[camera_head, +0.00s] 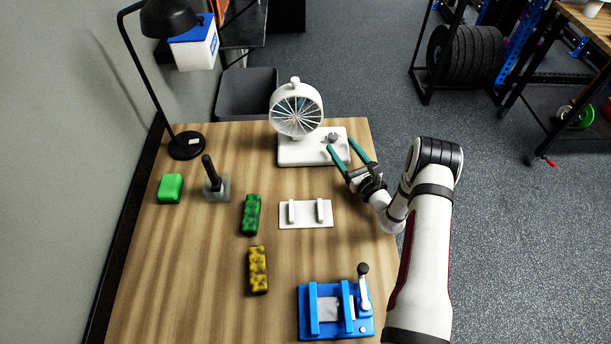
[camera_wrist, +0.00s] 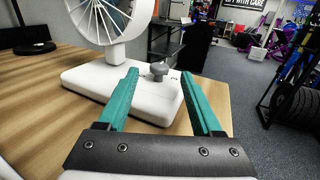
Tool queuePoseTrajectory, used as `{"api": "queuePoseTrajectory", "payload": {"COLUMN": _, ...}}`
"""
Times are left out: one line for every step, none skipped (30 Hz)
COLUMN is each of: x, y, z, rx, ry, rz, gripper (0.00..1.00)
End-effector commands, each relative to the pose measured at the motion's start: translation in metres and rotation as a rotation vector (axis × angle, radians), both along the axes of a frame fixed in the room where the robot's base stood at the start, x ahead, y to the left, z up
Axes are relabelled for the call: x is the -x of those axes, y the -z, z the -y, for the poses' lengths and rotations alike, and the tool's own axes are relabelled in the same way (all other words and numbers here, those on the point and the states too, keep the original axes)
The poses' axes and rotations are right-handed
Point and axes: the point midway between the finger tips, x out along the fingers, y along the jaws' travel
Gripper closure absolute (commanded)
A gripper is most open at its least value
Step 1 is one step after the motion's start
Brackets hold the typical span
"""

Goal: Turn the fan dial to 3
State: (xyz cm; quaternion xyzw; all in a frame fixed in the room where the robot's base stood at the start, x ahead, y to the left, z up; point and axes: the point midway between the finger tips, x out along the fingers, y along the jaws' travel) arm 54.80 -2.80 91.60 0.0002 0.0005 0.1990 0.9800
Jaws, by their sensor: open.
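A white fan (camera_head: 297,108) stands on a white base (camera_head: 300,153) at the far end of the wooden table. A grey dial (camera_head: 333,138) sits on top of the base at its right side. The dial also shows in the wrist view (camera_wrist: 159,69), beyond my fingertips and between them. My gripper (camera_head: 345,147) is open with green fingers, close to the front right of the base. In the wrist view my gripper (camera_wrist: 160,85) is empty, and the dial stands apart from both fingers. The dial's setting is too small to read.
A black lamp (camera_head: 187,145) and a green block (camera_head: 170,188) are at the left. A dark-handled tool in a clear holder (camera_head: 217,188), two sponge-like blocks (camera_head: 251,214), a white rack (camera_head: 306,221) and a blue fixture (camera_head: 333,332) are nearer. The table's right edge is close to my arm.

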Motion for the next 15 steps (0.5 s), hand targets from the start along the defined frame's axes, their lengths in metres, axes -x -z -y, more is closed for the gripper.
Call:
{"api": "queuePoseTrajectory", "payload": {"x": 0.013, "y": 0.0, "z": 0.007, "rx": -0.001, "ry": 0.003, "rz": -0.004, "gripper": 0.33}}
{"api": "queuePoseTrajectory", "payload": {"x": 0.021, "y": 0.0, "z": 0.01, "rx": -0.002, "ry": 0.004, "rz": -0.003, "gripper": 0.33}}
{"api": "queuePoseTrajectory", "payload": {"x": 0.031, "y": 0.0, "z": 0.014, "rx": -0.003, "ry": 0.005, "rz": -0.003, "gripper": 0.33}}
{"api": "queuePoseTrajectory", "payload": {"x": 0.039, "y": 0.0, "z": 0.018, "rx": -0.002, "ry": 0.005, "rz": -0.003, "gripper": 0.33}}
{"api": "queuePoseTrajectory", "payload": {"x": 0.046, "y": 0.0, "z": 0.021, "rx": -0.002, "ry": 0.005, "rz": -0.003, "gripper": 0.33}}
{"api": "queuePoseTrajectory", "payload": {"x": 0.057, "y": 0.0, "z": 0.025, "rx": -0.003, "ry": 0.006, "rz": -0.003, "gripper": 0.33}}
{"api": "queuePoseTrajectory", "payload": {"x": 0.065, "y": 0.0, "z": 0.029, "rx": -0.002, "ry": 0.006, "rz": -0.003, "gripper": 0.33}}
{"api": "queuePoseTrajectory", "payload": {"x": 0.072, "y": 0.0, "z": 0.032, "rx": -0.002, "ry": 0.006, "rz": -0.003, "gripper": 0.33}}
{"api": "queuePoseTrajectory", "payload": {"x": 0.083, "y": 0.0, "z": 0.036, "rx": -0.002, "ry": 0.007, "rz": -0.002, "gripper": 0.33}}
{"api": "queuePoseTrajectory", "payload": {"x": 0.091, "y": 0.0, "z": 0.039, "rx": -0.003, "ry": 0.007, "rz": -0.002, "gripper": 0.33}}
{"api": "queuePoseTrajectory", "payload": {"x": 0.097, "y": -0.002, "z": 0.041, "rx": -0.003, "ry": 0.002, "rz": 0.001, "gripper": 0.33}}
{"api": "queuePoseTrajectory", "payload": {"x": 0.092, "y": -0.013, "z": 0.029, "rx": 0.021, "ry": -0.054, "rz": 0.025, "gripper": 0.33}}
{"api": "queuePoseTrajectory", "payload": {"x": 0.09, "y": -0.02, "z": 0.023, "rx": 0.035, "ry": -0.087, "rz": 0.039, "gripper": 0.33}}
{"api": "queuePoseTrajectory", "payload": {"x": 0.089, "y": -0.026, "z": 0.017, "rx": 0.047, "ry": -0.12, "rz": 0.05, "gripper": 0.33}}
{"api": "queuePoseTrajectory", "payload": {"x": 0.089, "y": -0.034, "z": 0.008, "rx": 0.065, "ry": -0.163, "rz": 0.066, "gripper": 0.33}}
